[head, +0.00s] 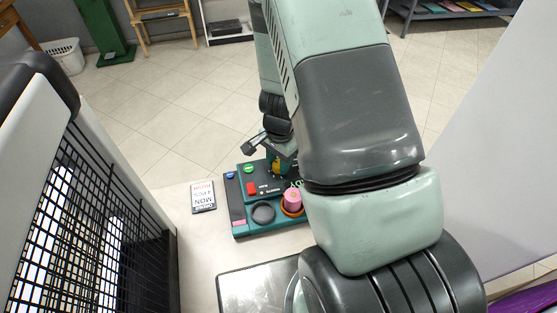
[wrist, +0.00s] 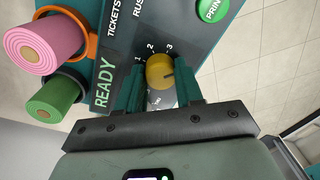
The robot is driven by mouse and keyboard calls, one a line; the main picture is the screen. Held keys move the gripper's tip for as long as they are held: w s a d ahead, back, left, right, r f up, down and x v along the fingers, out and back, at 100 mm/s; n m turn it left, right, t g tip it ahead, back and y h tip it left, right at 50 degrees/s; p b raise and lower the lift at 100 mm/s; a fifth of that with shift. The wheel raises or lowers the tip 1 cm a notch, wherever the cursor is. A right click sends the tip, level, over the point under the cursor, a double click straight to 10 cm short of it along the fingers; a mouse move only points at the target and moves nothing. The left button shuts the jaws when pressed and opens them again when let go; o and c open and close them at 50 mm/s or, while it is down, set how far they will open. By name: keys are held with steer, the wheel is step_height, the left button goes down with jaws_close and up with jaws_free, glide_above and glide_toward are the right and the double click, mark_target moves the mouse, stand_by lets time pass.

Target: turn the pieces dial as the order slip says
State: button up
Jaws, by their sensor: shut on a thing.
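The yellow pieces dial (wrist: 160,66) sits on the panel between the two teal fingers of my gripper (wrist: 160,74), which is shut on it. The numbers 1, 2 and 3 show around its far side; other marks are partly hidden by the fingers. A dark mark shows on the dial's face, but I cannot tell exactly which number it points to. In the head view my gripper (head: 281,161) is at the panel's far edge, partly covering the dial. The order slip (head: 203,197) lies left of the panel, upside down, and appears to read MON, 4 PCS and RUSH.
The teal and dark control panel (head: 239,216) carries a red switch (head: 251,188), green buttons and a dark ring (head: 263,213). Pink (wrist: 42,46) and green (wrist: 52,102) ticket rolls stand near the READY lettering. A black wire rack (head: 100,215) is at left.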

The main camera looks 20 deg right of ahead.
steer(key=o, duration=1)
steer(key=shift+o, duration=0.2)
step_height(320, 180, up, 11)
steer(key=shift+s, duration=0.15)
steer(key=shift+d, duration=0.1)
steer(key=s+a+r+n+t+y, duration=0.1)
steer(key=s+a+r+n, duration=0.15)
steer(key=r, duration=0.65)
steer(key=s+a+r+n+t+y, duration=0.1)
steer(key=s+r+n, duration=0.3)
steer(key=r, duration=0.6)
steer(key=s+d+r+n+t+h, duration=0.1)
steer(key=s+r+n+t+h, duration=0.1)
steer(key=s+r+n, duration=0.3)
steer(key=s+r+t, duration=0.1)
steer(key=s+r, duration=0.2)
steer(key=s, duration=0.4)
steer(key=shift+d+r, duration=0.25)
steer(key=shift+d, duration=0.05)
